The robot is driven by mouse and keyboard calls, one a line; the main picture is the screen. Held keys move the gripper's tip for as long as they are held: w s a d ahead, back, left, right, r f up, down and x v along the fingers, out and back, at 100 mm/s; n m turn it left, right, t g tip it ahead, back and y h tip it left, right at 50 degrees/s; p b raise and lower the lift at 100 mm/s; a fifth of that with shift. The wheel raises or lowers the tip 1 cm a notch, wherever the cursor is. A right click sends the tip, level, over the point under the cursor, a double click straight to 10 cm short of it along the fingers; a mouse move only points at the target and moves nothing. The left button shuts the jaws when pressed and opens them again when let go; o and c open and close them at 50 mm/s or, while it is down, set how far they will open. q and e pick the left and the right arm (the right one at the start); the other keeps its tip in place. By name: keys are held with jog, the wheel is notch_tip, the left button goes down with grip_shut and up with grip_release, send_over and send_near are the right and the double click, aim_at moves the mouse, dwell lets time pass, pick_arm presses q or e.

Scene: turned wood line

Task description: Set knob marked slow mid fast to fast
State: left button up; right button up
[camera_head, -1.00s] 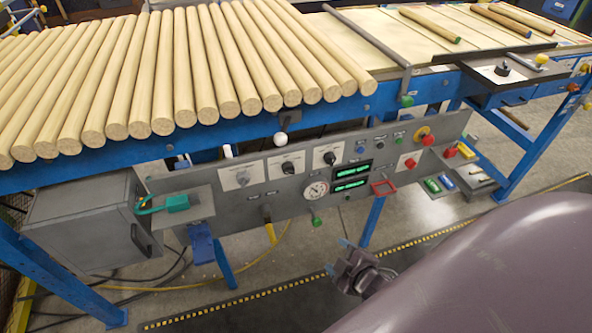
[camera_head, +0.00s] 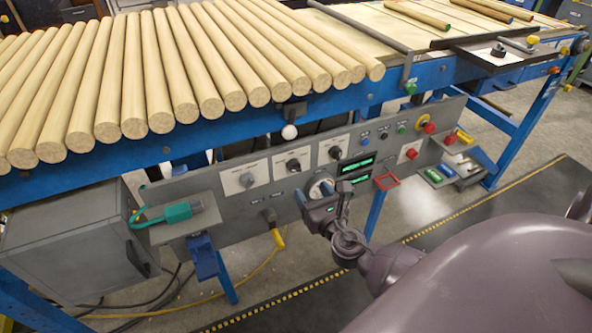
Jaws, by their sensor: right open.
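Three knobs on white plates sit in a row on the grey control panel (camera_head: 245,213): a left knob (camera_head: 246,180), a middle knob (camera_head: 293,165) and a right knob (camera_head: 335,152). Their lettering is too small to read, so I cannot tell which is marked slow mid fast or where each points. My right gripper (camera_head: 322,195) is open in front of the panel, below the middle and right knobs. It partly covers the round gauge (camera_head: 319,185) and appears to hold nothing. My left gripper is not in view.
Green displays (camera_head: 356,165), a red button (camera_head: 411,154) and a red-and-yellow stop button (camera_head: 428,127) lie right of the knobs. Wooden rods (camera_head: 190,70) overhang above.

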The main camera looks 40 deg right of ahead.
aim_at(297, 171)
jog(key=x, duration=0.9)
jog(key=shift+w, duration=0.1)
jog(key=shift+b, duration=0.3)
jog(key=c, duration=0.9)
